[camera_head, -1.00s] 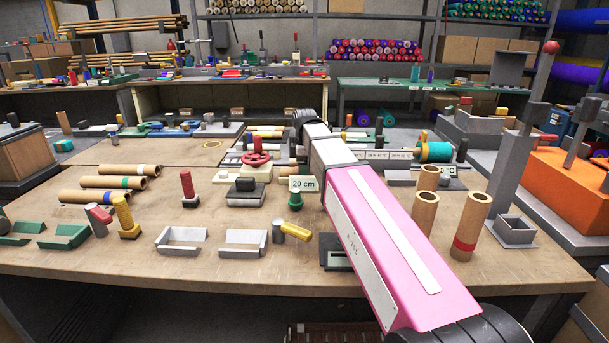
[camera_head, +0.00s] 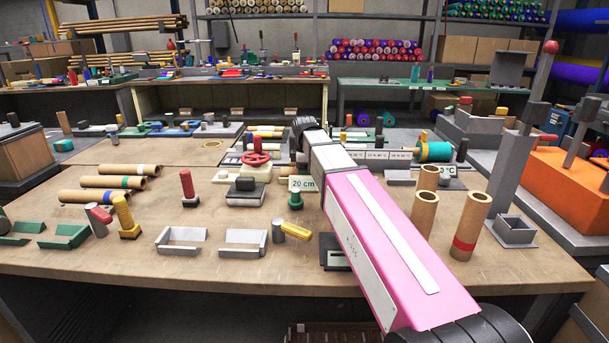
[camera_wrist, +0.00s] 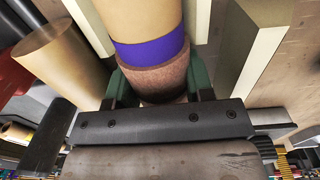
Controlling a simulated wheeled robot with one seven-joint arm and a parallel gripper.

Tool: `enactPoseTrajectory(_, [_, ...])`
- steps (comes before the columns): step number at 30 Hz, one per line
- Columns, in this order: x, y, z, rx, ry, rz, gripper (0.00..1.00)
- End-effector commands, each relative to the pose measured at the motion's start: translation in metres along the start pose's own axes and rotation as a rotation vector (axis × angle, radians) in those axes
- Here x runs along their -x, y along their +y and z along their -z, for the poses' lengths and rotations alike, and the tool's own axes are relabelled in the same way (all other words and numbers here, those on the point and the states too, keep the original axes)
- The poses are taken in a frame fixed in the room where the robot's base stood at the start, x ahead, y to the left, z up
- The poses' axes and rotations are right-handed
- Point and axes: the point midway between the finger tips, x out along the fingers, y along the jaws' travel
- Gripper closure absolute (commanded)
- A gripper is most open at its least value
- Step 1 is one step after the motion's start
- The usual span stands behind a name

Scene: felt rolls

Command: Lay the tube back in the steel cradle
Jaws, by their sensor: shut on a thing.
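My gripper (camera_wrist: 160,98) shows in the wrist view, shut on a cardboard tube (camera_wrist: 146,18) with a purple band near its reddish-brown end. Dark green finger parts sit on both sides of that end. In the head view the gripper and held tube are hidden behind my pink arm. Two grey open cradles stand empty near the table's front, a left one (camera_head: 181,241) and a right one (camera_head: 243,243). I cannot tell whether either is the steel cradle.
Two pale slabs flank the held tube in the wrist view, a right one (camera_wrist: 252,50) and a partly hidden left one. Three banded tubes (camera_head: 110,183) lie at left. A red-banded tube (camera_head: 471,225) stands at right. A yellow-handled tool (camera_head: 294,231) lies beside the right cradle.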

Motion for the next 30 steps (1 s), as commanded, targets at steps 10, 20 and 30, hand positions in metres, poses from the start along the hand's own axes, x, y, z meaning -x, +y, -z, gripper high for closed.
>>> enactPoseTrajectory(10, [0.003,0.000,0.000,0.000,0.000,0.000,0.95])
enactPoseTrajectory(20, [0.009,0.001,0.000,0.000,0.000,0.000,0.95])
enactPoseTrajectory(30, [0.014,0.001,0.000,0.000,0.000,0.000,0.95])
